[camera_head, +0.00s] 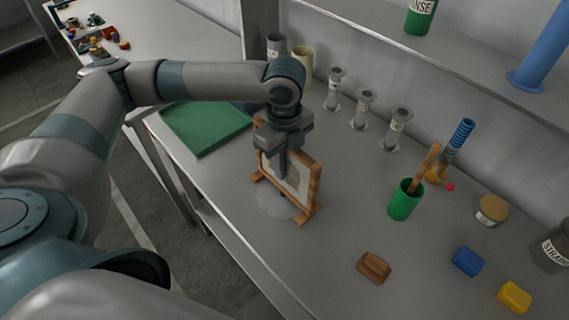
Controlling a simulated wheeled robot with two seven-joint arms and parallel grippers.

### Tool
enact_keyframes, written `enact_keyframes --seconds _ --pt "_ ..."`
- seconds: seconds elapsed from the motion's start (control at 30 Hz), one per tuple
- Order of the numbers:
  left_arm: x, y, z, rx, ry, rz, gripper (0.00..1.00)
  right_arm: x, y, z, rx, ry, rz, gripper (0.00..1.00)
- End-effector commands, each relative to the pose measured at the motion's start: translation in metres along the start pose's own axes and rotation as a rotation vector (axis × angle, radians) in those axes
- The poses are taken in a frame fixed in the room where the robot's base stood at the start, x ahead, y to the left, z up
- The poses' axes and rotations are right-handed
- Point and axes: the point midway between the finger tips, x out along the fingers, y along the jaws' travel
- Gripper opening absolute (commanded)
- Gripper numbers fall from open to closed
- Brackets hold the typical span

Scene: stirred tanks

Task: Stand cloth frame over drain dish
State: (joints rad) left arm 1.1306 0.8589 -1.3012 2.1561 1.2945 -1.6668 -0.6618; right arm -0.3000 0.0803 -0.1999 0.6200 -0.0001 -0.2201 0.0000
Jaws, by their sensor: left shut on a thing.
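The cloth frame (304,182) is a wooden frame with a pale cloth panel, upright on wooden feet near the front edge of the bench. My left gripper (282,172) comes down from above and is shut on the frame's top part. The drain dish (268,203) looks like a pale, round, shallow disc beneath and in front of the frame, partly hidden by it. I cannot tell whether the frame's feet touch the bench. My right gripper is not in view.
A green cup (403,202) with a wooden stick, a brown block (374,267), a blue block (468,261) and a yellow block (514,297) stand to the right. Grey cylinders (362,110) line the back. Bare bench lies between.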

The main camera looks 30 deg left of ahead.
Motion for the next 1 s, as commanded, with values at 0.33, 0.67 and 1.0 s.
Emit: enact_keyframes --seconds 0.33,0.67,1.0 --pt "0.002 0.000 0.000 0.000 0.000 0.000 0.32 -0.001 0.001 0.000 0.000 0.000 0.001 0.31" --pt "-0.002 -0.001 0.000 0.000 0.000 -0.002 0.32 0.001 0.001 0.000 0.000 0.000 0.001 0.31" --pt "-0.042 -0.002 0.000 0.000 0.000 -0.005 0.32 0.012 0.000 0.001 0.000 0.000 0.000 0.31"
